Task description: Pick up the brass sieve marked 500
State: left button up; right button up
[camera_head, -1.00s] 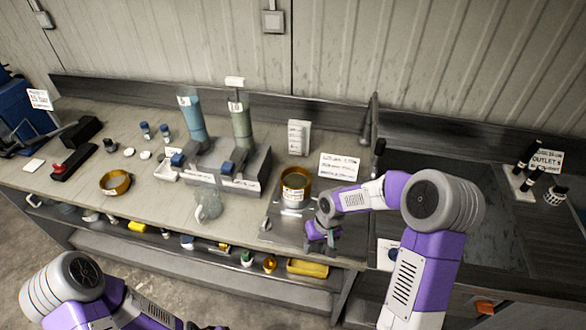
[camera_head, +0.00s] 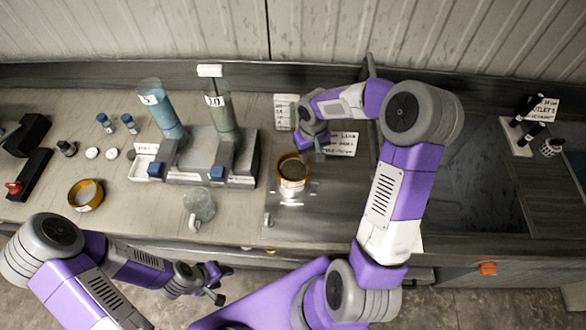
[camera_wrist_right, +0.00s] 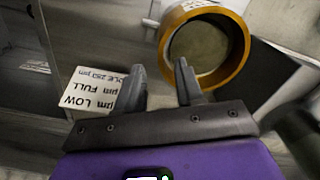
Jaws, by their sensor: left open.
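A brass sieve (camera_head: 293,180) with a white label stands on a metal plate on the bench; its mark is too small to read. It also shows in the right wrist view (camera_wrist_right: 236,62), beyond and to the right of the fingertips. A second brass ring-shaped sieve (camera_head: 76,203) lies further left on the bench, with no readable mark. My right gripper (camera_head: 318,143) is just behind and to the right of the labelled sieve. In the wrist view its fingers (camera_wrist_right: 161,82) are apart and empty. My left gripper (camera_head: 214,284) is open, low in front of the bench edge.
A printed card (camera_head: 341,144) stands beside my right gripper, and a white box (camera_head: 285,110) behind it. A glass jug (camera_head: 199,205) stands left of the plate. Two tall cylinders (camera_head: 163,112) (camera_head: 221,112) rise from a grey unit. A sink (camera_head: 460,190) lies right.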

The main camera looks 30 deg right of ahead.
aim_at(309, 161)
notch_tip(309, 161, down, 4)
jog(key=shift+w+r, duration=0.1)
grip_shut()
